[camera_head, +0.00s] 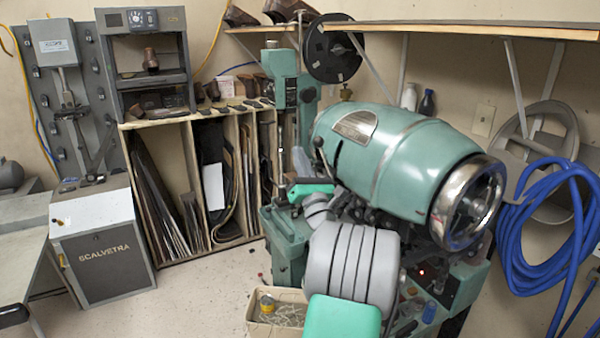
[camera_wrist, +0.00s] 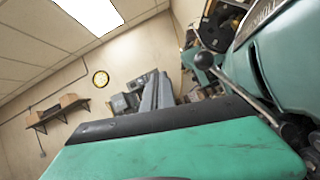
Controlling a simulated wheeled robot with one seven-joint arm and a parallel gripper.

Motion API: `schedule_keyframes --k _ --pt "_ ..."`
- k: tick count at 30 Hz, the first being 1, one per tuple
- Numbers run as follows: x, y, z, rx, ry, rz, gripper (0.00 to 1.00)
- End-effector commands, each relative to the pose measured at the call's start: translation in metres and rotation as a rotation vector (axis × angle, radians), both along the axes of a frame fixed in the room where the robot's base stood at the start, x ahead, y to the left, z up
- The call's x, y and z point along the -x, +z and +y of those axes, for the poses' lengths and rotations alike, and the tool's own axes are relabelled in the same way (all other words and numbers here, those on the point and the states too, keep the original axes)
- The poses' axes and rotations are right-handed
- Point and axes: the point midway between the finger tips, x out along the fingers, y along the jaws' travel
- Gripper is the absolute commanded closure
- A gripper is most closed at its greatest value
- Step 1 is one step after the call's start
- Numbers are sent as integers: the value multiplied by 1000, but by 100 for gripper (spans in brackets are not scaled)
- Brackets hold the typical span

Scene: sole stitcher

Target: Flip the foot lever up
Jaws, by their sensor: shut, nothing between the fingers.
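The green sole stitcher (camera_head: 395,160) stands right of centre. A lever with a black ball knob (camera_head: 318,142) sticks up at its left side. The knob and its metal rod show larger in the wrist view (camera_wrist: 204,60), leaning up to the left. It looks like the foot lever, but I cannot be sure. My gripper (camera_head: 300,189), green and black, is shut and empty just below and left of the knob, apart from it. In the wrist view, a green surface with a black edge, likely part of my gripper, fills the bottom; the fingertips are not clear there.
The shelf rack (camera_head: 190,190) with leather sheets stands at the left back. A grey Scalvetra cabinet (camera_head: 103,245) is at the left. A bin (camera_head: 280,318) with a can sits on the floor beside the machine. Blue hose (camera_head: 520,245) hangs at the right.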

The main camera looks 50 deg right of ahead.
Motion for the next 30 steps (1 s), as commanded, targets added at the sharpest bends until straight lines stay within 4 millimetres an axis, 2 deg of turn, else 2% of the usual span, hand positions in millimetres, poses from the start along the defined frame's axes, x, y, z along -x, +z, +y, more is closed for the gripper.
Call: schedule_keyframes --k 1,6,12,26,30 --pt "10 -7 9 3 -5 -1 100" --pt "34 -10 42 2 -4 -2 100" --pt "51 -11 66 2 -3 -1 100" --pt "54 -10 70 2 -3 -1 100" --pt "54 -10 70 88 -64 48 100"
